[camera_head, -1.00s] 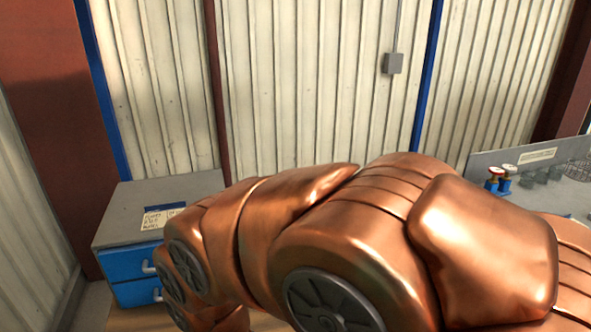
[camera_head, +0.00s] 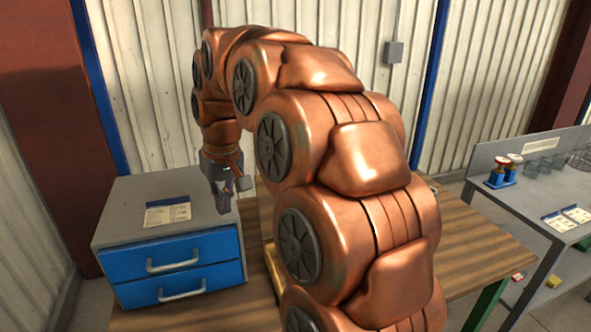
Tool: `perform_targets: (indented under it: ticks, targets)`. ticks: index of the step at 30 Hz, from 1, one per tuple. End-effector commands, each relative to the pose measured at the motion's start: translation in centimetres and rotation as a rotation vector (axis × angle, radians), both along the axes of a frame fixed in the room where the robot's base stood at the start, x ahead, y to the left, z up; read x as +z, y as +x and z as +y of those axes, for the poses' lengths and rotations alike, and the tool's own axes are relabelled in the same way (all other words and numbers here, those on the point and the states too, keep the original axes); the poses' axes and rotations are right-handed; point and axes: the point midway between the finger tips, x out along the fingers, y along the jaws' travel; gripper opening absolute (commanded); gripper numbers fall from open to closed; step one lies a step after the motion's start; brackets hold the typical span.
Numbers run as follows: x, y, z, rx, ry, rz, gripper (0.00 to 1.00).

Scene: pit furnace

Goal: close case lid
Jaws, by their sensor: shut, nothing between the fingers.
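My gripper (camera_head: 228,194) points down, shut and empty. In the picture it overlaps the right part of the grey top of the blue drawer cabinet; whether it touches the cabinet I cannot tell. No case or lid can be made out clearly. A tan and yellowish edge (camera_head: 271,262) shows on the wooden table between the cabinet and my arm. It may be part of the case, but my arm hides the rest, so I cannot tell the lid's position.
The cabinet (camera_head: 110,232) has two blue drawers, both shut, and a paper sheet (camera_head: 167,214) on top. The wooden table (camera_head: 480,255) is bare to the right of my arm.

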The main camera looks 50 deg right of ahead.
Motion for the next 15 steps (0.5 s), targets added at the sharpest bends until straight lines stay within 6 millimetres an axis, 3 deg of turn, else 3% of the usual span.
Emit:
perform_targets:
  ticks: [1,6,15]
  targets:
    - [0.3,1.3,-2.0,-0.025,-0.003,-0.018,0.0]
    - [2.1,4.4,-8.5,-0.102,-0.023,-0.08,0.0]
    - [3.8,6.3,-20.9,-0.255,-0.075,-0.164,0.0]
